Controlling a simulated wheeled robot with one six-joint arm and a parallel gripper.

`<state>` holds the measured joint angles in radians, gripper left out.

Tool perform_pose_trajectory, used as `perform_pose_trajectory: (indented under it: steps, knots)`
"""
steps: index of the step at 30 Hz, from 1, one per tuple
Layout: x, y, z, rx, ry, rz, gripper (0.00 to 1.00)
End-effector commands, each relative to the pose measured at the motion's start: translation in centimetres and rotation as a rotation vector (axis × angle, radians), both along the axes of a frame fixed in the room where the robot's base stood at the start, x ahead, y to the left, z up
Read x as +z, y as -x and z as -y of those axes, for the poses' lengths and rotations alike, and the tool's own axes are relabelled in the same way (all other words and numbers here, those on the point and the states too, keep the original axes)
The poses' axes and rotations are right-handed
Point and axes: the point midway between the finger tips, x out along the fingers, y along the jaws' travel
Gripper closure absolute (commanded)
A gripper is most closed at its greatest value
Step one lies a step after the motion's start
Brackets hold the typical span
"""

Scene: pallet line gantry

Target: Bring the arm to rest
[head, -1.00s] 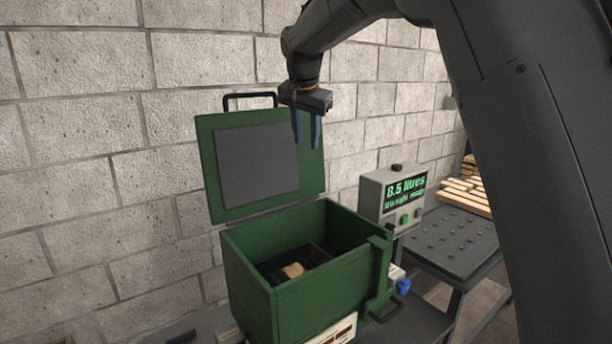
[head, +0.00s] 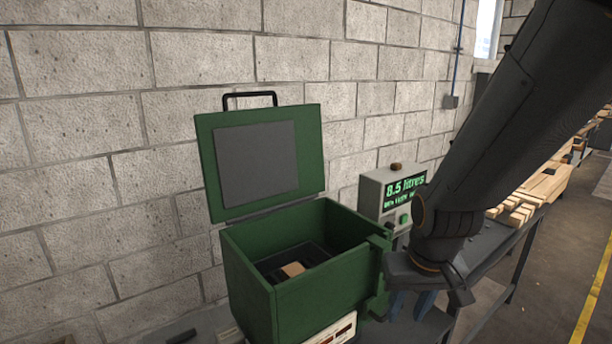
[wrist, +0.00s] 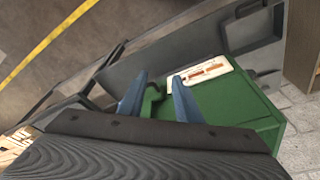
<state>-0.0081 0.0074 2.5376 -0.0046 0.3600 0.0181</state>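My gripper (head: 409,306) hangs low at the right side of the green box, in front of the bench. Its two blue fingers point down and stand apart, with nothing seen between them. A small wooden block (head: 293,269) lies on the dark tray inside. Whether a finger touches the box or bench cannot be told.
A grey meter (head: 373,190) reading 8.5 litres stands behind the box, partly covered by my arm. Stacked timber (head: 512,212) lies to the right. A yellow floor line (head: 596,285) crosses open floor. A block wall (head: 90,180) closes off the back.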

Motion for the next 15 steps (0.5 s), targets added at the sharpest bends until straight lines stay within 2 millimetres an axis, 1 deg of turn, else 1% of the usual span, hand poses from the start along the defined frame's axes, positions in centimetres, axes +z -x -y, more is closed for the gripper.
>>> perform_pose_trajectory:
  steps: [1,3,11,15]
  knots:
    - [-0.6,1.5,0.4,0.006,0.002,-0.008,0.69]
    - [-1.8,0.9,0.3,0.008,0.002,-0.014,0.69]
    - [-5.4,0.7,0.2,0.006,0.001,-0.049,0.69]
    - [-7.8,0.6,0.2,0.005,0.0,-0.072,0.69]
